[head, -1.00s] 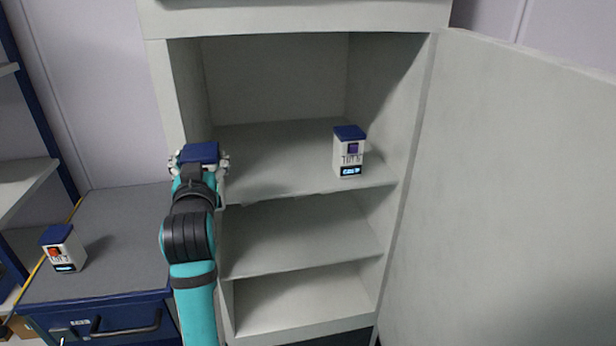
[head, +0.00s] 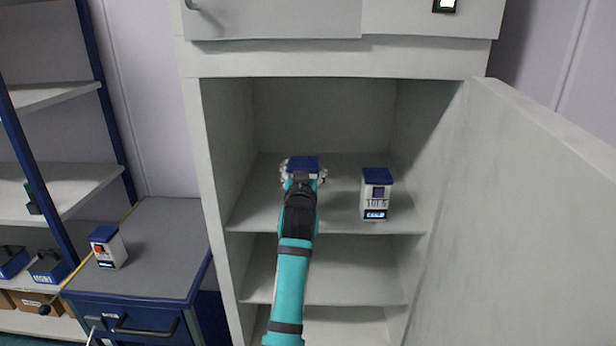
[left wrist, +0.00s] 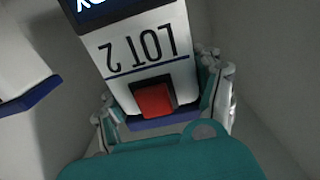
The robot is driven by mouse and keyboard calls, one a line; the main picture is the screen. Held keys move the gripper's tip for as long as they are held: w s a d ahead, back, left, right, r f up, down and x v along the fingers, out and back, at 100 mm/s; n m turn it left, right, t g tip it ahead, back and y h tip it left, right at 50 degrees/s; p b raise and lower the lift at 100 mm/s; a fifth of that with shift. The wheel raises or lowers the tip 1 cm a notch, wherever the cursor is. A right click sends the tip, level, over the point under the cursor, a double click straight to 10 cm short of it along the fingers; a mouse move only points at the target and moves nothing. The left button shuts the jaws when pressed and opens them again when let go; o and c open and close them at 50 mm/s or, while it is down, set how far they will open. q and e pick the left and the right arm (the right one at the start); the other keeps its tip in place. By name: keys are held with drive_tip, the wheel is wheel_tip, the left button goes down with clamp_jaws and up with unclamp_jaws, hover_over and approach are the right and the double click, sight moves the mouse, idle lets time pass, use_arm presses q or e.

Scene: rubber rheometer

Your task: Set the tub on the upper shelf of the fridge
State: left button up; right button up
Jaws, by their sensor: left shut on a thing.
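My left gripper (head: 303,174) is shut on a white tub with a blue lid (head: 303,163), inside the open fridge (head: 213,150) over the left-middle part of the upper shelf (head: 255,212). In the left wrist view the held tub (left wrist: 140,55) shows LOT 2 and a red square upside down, with gripper fingers on both sides. My arm hides the tub's lower part in the head view, so I cannot tell whether it touches the shelf. My right gripper is not in view.
Another blue-lidded tub (head: 376,202), with a purple square, stands on the upper shelf to the right. The fridge door (head: 520,220) is open at the right. A tub with a red square (head: 108,250) stands on the grey bench (head: 160,225) at the left.

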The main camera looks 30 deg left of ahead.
use_arm(q)
drive_tip(key=w+f, duration=0.1)
drive_tip(key=w+f+p, duration=0.1)
drive_tip(key=f, duration=0.1)
drive_tip(key=shift+w+a+f, duration=0.15)
drive_tip(key=shift+w+a, duration=0.2)
drive_tip(key=shift+w, duration=0.05)
drive_tip(key=shift+f, duration=0.25)
drive_tip(key=o, duration=0.9)
drive_tip(key=shift+f, duration=0.15)
drive_tip(key=o, duration=0.5)
drive_tip(key=shift+o, duration=0.3)
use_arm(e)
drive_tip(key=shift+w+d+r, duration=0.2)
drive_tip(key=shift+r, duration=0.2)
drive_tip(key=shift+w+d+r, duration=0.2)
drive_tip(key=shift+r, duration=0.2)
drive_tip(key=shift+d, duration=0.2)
use_arm(q)
drive_tip(key=shift+r, duration=0.2)
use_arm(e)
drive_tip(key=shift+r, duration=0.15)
